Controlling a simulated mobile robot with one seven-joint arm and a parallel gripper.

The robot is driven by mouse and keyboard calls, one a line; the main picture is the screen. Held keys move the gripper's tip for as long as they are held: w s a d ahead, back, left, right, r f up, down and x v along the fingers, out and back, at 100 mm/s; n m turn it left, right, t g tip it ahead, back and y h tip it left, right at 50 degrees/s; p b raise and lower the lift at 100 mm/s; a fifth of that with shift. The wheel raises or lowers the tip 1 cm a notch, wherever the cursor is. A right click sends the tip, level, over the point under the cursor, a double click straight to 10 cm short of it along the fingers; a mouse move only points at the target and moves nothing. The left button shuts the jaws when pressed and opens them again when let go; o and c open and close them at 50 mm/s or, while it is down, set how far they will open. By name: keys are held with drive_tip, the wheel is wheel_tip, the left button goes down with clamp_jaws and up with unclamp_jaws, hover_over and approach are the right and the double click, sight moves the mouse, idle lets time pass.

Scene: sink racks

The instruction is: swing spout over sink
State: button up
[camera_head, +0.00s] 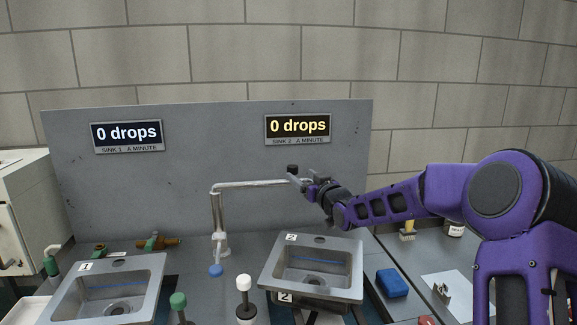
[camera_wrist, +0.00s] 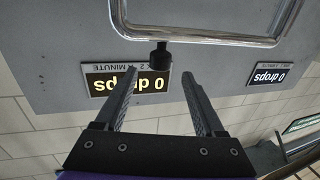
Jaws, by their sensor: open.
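The chrome spout (camera_head: 250,184) rises from a post between the two sinks and its horizontal arm reaches right in the head view. In the wrist view the spout's tube (camera_wrist: 210,36) crosses the top, with a dark tip (camera_wrist: 160,55) at the gap between my fingertips. My gripper (camera_head: 300,180) is at the spout's right end in the head view. Its jaws (camera_wrist: 160,78) are open in the wrist view; contact with the tip cannot be told. Sink 2 (camera_head: 351,272) lies below and right of the spout's end; sink 1 (camera_head: 152,275) is at the left.
A grey back panel (camera_head: 150,195) stands behind, with two signs reading "0 drops" (camera_head: 127,134). Green (camera_head: 178,301) and white (camera_head: 243,283) knobs stand in front between the sinks. A blue block (camera_head: 392,283) lies right of sink 2. Brass fittings (camera_head: 158,241) lie behind sink 1.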

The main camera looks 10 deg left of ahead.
drive_tip(key=p+x, duration=0.1)
drive_tip(key=x, duration=0.8)
drive_tip(key=shift+w+a, duration=0.25)
drive_tip(key=shift+w, duration=0.1)
clamp_jaws()
idle(1.0)
